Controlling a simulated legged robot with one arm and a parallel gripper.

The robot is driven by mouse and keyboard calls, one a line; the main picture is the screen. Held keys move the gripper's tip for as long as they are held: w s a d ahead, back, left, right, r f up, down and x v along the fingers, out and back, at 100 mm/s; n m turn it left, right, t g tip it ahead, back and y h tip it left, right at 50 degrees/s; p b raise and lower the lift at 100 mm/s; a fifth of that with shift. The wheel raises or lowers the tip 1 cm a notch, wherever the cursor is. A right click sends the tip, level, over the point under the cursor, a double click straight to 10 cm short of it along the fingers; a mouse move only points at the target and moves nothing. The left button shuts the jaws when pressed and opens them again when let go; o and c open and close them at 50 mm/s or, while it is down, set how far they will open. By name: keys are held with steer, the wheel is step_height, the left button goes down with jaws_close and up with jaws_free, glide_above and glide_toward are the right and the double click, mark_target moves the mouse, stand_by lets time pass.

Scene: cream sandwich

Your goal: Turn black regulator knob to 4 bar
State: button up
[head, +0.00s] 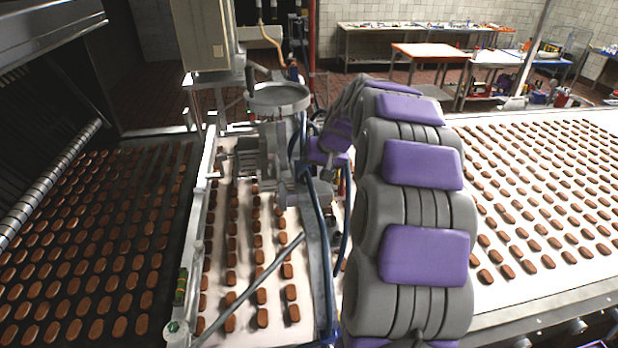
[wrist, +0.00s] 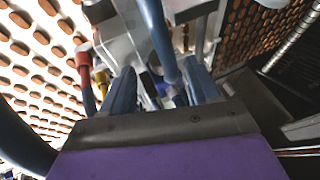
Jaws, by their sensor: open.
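I cannot make out the black regulator knob for certain in either view. My gripper (wrist: 162,72) shows in the wrist view with its two blue-grey fingers apart. Between and beyond the fingers are a blue hose (wrist: 158,35) and small grey and dark machine parts that are too unclear to name. In the head view my arm arches up and bends down to the machine in the middle, and its end is largely hidden among hoses and metal parts. No pressure scale or gauge reading is legible.
Blue hoses (head: 322,240) run down the machine beside my arm. A round metal bowl (head: 280,97) stands behind. Conveyors of brown biscuits lie left and right (head: 590,262).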

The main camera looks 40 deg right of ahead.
steer(key=b+v, duration=0.1)
steer(key=v, duration=1.2)
steer(key=shift+s+r, duration=0.15)
steer(key=shift+r, duration=0.1)
steer(key=shift+d, duration=0.1)
